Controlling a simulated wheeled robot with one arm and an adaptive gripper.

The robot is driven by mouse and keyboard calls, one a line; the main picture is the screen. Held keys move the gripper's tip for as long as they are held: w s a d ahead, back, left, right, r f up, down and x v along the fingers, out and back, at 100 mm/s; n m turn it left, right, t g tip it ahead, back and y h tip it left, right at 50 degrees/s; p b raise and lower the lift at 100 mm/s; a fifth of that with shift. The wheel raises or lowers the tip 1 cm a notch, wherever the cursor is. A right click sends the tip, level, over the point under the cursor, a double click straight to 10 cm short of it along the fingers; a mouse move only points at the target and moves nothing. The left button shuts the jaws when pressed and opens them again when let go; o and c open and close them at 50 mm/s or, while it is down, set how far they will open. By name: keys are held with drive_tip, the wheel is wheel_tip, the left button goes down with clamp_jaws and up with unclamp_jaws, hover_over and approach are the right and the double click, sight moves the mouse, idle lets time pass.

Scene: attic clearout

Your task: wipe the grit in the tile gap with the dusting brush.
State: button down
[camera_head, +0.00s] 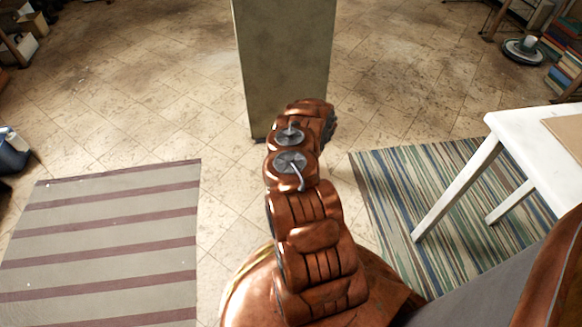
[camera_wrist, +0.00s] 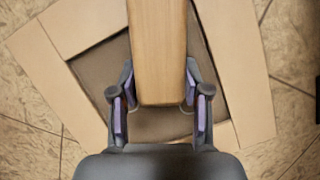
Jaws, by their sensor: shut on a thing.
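In the wrist view my gripper (camera_wrist: 160,100) is shut on a pale wooden bar, which looks like the handle of the dusting brush (camera_wrist: 158,45). The bar runs up out of the top of the picture, and no bristles show. It is above an open cardboard box (camera_wrist: 252,75) with its flaps spread on the tiled floor. I cannot tell how high above the box it is. In the head view my own arm hides the gripper, the brush and the box. The tile floor (camera_head: 150,110) has brown specks and stains, but I cannot pick out the grit in a particular gap.
A tall grey-green post or cabinet (camera_head: 283,55) stands ahead of my arm. A striped rug (camera_head: 105,245) lies at left and a green-blue striped rug (camera_head: 420,185) at right. A white table (camera_head: 520,135) stands at right.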

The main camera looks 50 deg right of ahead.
drive_tip(key=shift+s+d, duration=0.6)
drive_tip(key=shift+d, duration=0.1)
drive_tip(key=shift+f, duration=0.1)
idle(0.4)
drive_tip(key=shift+s+d+b, duration=0.35)
drive_tip(key=shift+s+d, duration=0.45)
drive_tip(key=shift+d, duration=0.25)
drive_tip(key=shift+d, duration=0.1)
drive_tip(key=shift+s+d+f+b, duration=0.1)
drive_tip(key=shift+s+d+b, duration=0.2)
drive_tip(key=shift+s+d, duration=0.55)
drive_tip(key=shift+d, duration=0.15)
drive_tip(key=shift+d+r+p, duration=0.2)
drive_tip(key=shift+r+p, duration=0.45)
drive_tip(key=shift+r, duration=0.6)
drive_tip(key=shift+a+r+p, duration=0.15)
drive_tip(key=shift+r+p, duration=0.4)
drive_tip(key=shift+r, duration=0.4)
drive_tip(key=shift+a+r+p, duration=0.1)
drive_tip(key=shift+r+p, duration=0.4)
drive_tip(key=shift+r, duration=0.4)
